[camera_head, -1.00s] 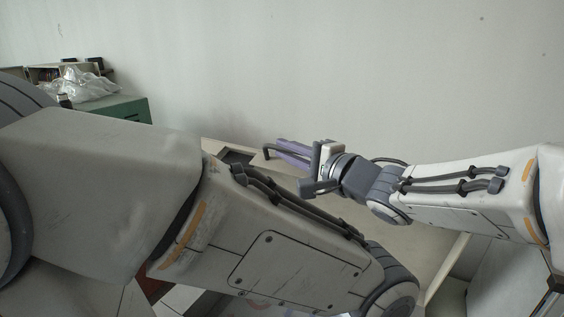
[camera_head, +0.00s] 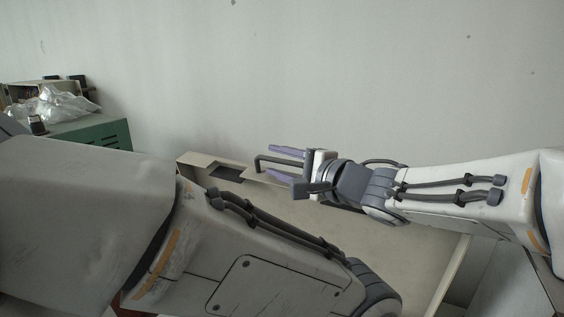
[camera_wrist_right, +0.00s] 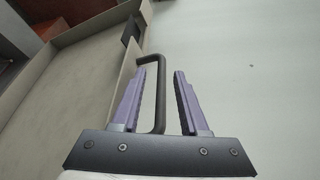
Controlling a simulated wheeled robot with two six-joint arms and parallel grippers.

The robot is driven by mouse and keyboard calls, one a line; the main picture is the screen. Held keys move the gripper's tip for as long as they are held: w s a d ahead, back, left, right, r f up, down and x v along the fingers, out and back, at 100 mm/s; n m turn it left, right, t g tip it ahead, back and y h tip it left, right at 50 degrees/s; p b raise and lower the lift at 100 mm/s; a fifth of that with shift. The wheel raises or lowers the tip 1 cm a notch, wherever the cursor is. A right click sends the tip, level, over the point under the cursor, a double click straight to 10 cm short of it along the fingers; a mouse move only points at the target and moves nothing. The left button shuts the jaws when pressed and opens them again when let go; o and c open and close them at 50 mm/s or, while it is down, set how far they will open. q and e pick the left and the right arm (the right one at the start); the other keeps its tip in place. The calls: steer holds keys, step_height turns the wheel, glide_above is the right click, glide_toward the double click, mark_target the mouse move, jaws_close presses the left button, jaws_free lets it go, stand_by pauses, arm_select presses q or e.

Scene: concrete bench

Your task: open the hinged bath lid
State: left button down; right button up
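A dark U-shaped handle (camera_head: 258,164) stands out from the beige bench-like box (camera_head: 330,232) near the wall. The fingers also show in the right wrist view (camera_wrist_right: 166,73). I cannot tell whether a finger touches the handle. Which panel is the bath lid is not clear. My left gripper is out of view; only its arm shows.
A green cabinet (camera_head: 102,132) with a crumpled clear bag (camera_head: 55,105) stands at the left. The pale wall (camera_head: 350,70) runs close behind. My left arm hides much of the front.

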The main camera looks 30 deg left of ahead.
steer(key=shift+d, duration=0.15)
steer(key=shift+s+d, duration=0.1)
steer(key=shift+d, duration=0.2)
steer(key=f+b+v, duration=0.1)
steer(key=b+v, duration=0.1)
steer(key=v, duration=0.7)
steer(key=shift+d+r, duration=0.25)
steer(key=shift+r, duration=0.3)
steer(key=shift+s+d, duration=0.1)
